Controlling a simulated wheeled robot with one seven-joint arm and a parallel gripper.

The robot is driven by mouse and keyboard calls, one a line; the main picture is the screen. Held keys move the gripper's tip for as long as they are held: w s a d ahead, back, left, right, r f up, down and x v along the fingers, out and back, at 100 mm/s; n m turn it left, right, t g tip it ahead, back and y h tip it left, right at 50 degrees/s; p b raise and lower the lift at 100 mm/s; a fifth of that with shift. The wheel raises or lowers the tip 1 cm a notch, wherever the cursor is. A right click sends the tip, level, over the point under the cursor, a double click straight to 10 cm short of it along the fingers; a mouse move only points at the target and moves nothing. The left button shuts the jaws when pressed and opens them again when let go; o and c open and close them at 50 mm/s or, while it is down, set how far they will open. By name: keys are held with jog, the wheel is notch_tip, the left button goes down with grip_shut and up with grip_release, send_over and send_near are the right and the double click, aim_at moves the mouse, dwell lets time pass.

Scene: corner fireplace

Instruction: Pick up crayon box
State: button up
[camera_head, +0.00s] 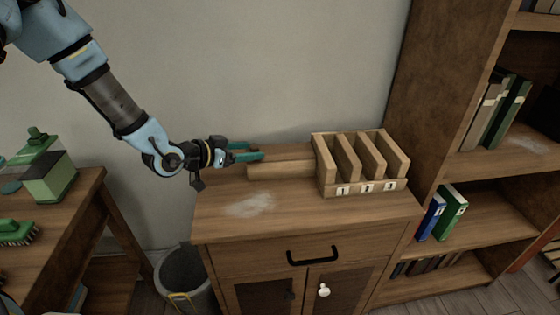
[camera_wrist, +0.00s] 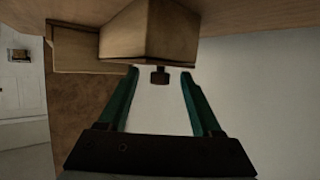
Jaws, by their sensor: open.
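No marking names a crayon box. A long, plain wooden box (camera_head: 280,170), possibly the crayon box, lies on the cabinet top, left of a slotted wooden organizer. In the wrist view, a wooden box end (camera_wrist: 155,35) sits just beyond the fingertips, near the top of the picture. My gripper (camera_head: 257,151) is open, its teal fingers pointing right, close above the long box's left part. The wrist view also shows my gripper (camera_wrist: 159,73) with its fingers apart. A small dark piece (camera_wrist: 160,77) shows between the fingertips; I cannot tell what it is.
The organizer (camera_head: 365,184), with several upright dividers, stands on the right of the cabinet top (camera_head: 290,217). A bookshelf (camera_head: 480,222) rises to the right. The wall (camera_head: 230,60) is close behind. A bin (camera_head: 185,272) and a side table (camera_head: 75,190) are left. The front cabinet top is clear.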

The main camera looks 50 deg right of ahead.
jog(key=shift+d, duration=0.1)
grip_shut()
dwell(0.5)
dwell(0.9)
